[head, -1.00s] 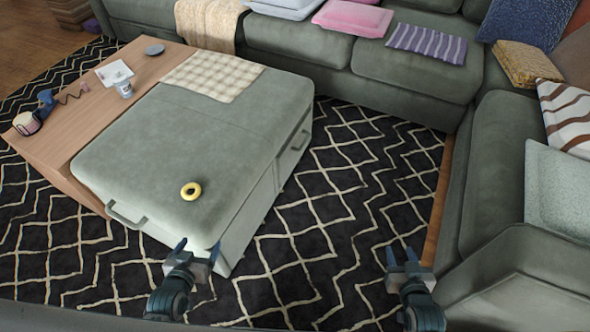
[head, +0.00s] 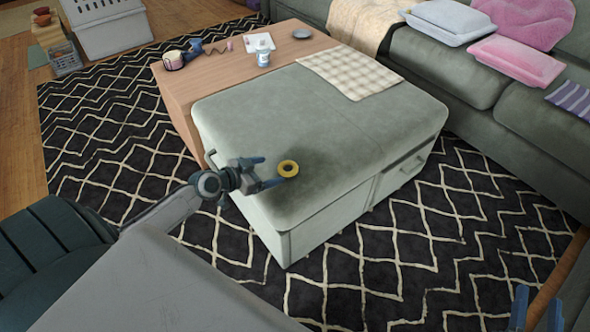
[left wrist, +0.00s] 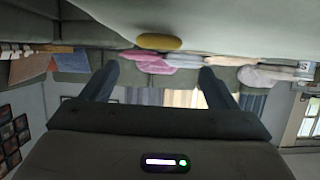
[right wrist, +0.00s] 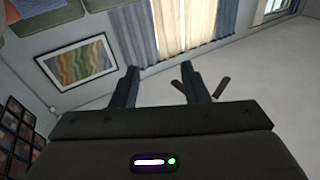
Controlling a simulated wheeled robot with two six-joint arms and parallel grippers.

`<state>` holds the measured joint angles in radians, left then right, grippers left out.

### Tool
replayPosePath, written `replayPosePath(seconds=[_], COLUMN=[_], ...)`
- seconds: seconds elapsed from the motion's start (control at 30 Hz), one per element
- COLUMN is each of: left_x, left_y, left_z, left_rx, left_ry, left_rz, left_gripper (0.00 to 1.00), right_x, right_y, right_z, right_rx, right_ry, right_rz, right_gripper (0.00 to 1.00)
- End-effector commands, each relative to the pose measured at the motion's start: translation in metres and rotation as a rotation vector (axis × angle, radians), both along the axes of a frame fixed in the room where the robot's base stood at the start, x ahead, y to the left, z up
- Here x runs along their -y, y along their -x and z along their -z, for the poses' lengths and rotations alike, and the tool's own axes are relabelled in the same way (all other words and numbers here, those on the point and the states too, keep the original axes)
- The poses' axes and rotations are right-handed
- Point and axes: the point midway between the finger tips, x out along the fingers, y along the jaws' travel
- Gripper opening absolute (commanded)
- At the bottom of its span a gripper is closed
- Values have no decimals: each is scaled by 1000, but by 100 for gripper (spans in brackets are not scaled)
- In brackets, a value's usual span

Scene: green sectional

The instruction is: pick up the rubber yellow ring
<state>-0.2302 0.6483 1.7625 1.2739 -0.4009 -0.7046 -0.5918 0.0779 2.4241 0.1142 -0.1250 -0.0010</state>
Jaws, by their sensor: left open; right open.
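The yellow ring (head: 288,168) lies flat on the near part of the grey-green ottoman top (head: 330,130). My left gripper (head: 272,172) is open at the left of the ring, its fingertips close to it in the head view. In the left wrist view the ring (left wrist: 159,42) shows edge-on, upside down, ahead of and between the two open fingers (left wrist: 158,80). I see no finger closed on it. My right gripper (head: 537,308) is open and empty at the lower right edge; the right wrist view shows its spread fingers (right wrist: 160,80) with a wall and curtains beyond.
A wooden table section (head: 235,55) adjoins the ottoman and carries a cup (head: 263,58), papers and a dark disc. A checked cloth (head: 350,72) lies on the ottoman's far side. The sofa (head: 450,65) stands behind.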

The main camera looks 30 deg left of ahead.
Motion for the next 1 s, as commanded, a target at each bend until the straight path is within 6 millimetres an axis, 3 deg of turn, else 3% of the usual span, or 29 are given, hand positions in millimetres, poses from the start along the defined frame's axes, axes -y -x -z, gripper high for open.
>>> replayPosePath(seconds=[0.6,0.87,0.9,1.0], left_x=[24,26,25,25], left_y=[-56,-59,-59,-58], left_z=[29,31,31,31], left_rx=[-1,-1,-1,-1], left_ry=[3,0,0,1], left_rz=[0,1,1,1], left_gripper=[81,81,79,60], right_x=[1,1,1,1], right_y=[-1,-3,-3,-3], right_z=[-19,-26,-26,-26], right_rx=[114,141,142,142], right_ry=[8,8,8,8], right_rz=[6,8,8,7], right_gripper=[41,41,41,41])
